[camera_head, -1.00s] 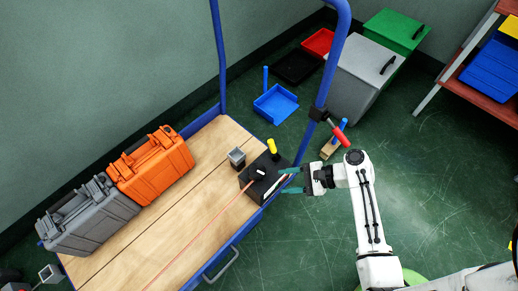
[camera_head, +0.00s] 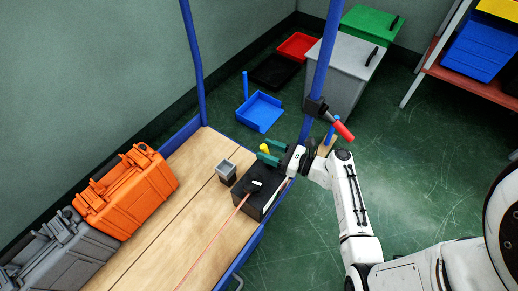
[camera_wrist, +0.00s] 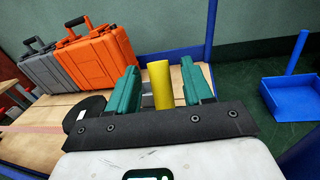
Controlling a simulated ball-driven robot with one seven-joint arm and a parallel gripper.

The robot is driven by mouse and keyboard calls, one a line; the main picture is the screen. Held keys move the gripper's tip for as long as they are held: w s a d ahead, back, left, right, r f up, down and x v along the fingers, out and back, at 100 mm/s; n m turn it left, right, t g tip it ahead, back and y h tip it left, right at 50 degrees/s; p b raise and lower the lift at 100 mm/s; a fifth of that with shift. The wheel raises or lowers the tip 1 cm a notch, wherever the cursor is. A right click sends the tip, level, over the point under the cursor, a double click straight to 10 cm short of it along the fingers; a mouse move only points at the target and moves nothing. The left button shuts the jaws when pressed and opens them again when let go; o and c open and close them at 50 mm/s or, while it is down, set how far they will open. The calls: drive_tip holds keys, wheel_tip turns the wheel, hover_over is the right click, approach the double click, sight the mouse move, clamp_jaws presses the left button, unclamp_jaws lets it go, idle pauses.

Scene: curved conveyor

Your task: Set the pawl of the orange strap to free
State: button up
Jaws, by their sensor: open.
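The orange strap (camera_head: 214,241) runs along the wooden cart deck to a black ratchet box (camera_head: 258,196) near the deck's right end. A yellow-tipped lever (camera_head: 265,149) stands up at the far side of the box; I cannot tell from these views which setting it is in. My gripper (camera_head: 270,152) is open with green fingers, close to the yellow lever. In the wrist view the yellow lever (camera_wrist: 160,84) stands upright between the two green fingers (camera_wrist: 159,88), with visible gaps on both sides. The lever's base is hidden by the gripper's black bar.
An orange case (camera_head: 126,192) and a grey case (camera_head: 61,254) stand on the cart deck (camera_head: 188,205). A small grey square cup (camera_head: 227,172) sits by the box. A blue post (camera_head: 317,75) with a red-handled lever (camera_head: 343,131) rises beside my arm. A blue tray (camera_head: 259,111) lies beyond.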

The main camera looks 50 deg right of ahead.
sight(268, 151)
drive_tip(key=shift+b+x, duration=0.3)
drive_tip(key=shift+x, duration=1.4)
drive_tip(key=shift+c, duration=0.5)
clamp_jaws()
drive_tip(key=shift+s, duration=0.1)
